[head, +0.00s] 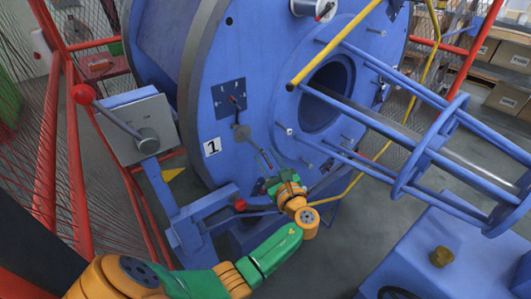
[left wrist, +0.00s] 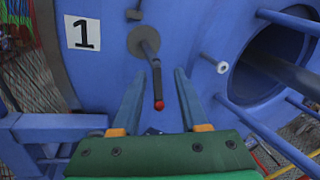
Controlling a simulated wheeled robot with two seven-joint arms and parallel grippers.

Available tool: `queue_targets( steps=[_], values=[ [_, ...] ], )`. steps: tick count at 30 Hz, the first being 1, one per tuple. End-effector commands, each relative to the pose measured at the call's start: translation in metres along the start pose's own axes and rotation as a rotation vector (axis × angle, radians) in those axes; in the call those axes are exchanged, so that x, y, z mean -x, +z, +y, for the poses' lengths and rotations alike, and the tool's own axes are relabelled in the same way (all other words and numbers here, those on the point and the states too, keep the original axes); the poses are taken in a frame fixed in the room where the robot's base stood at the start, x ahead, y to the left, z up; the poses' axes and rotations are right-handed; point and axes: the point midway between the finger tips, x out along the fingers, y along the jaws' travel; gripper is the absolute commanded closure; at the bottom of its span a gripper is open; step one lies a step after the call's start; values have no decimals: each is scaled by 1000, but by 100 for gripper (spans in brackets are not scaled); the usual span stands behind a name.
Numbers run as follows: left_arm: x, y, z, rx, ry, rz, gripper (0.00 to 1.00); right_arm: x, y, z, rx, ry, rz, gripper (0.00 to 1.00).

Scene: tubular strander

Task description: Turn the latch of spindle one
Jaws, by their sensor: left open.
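The spindle one latch is a grey round hub (head: 241,132) with a thin lever, on the blue drum face beside the "1" label (head: 212,147). In the left wrist view the lever (left wrist: 155,75) hangs downward from the hub (left wrist: 144,40) and ends in a red tip (left wrist: 159,105). My left gripper (head: 267,173) is at the lower end of the lever. In the left wrist view its two fingers (left wrist: 158,88) are apart, with the lever between them; I see a gap on each side. My right gripper is not in view.
A dark panel (head: 229,98) with a small red-tipped part is above the hub. A bolt (left wrist: 222,67) sticks out right of the fingers. The blue rod cage (head: 430,150) projects at right. A grey box (head: 136,128) with a red-knobbed lever stands at left, near red mesh fencing.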

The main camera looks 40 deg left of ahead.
Motion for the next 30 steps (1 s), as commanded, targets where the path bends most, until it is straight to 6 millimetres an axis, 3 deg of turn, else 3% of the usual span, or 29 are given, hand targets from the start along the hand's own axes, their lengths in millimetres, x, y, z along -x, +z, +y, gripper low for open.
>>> queue_targets(
  steps=[8, 13, 14, 20, 26, 30],
  values=[
    [-7, -1, 0, 1, 1, 2, 56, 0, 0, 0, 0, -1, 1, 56],
    [-6, -1, 1, 1, 1, 3, 97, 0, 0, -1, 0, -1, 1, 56],
    [-6, -1, 0, 1, 0, 3, 100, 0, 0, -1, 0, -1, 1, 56],
    [-6, -2, 1, 0, -1, 0, 100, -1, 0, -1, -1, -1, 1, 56],
    [-9, -7, 3, -25, -31, -97, 100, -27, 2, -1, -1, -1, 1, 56],
    [-9, 0, 1, -29, -38, -114, 100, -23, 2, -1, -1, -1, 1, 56]
  ],
)
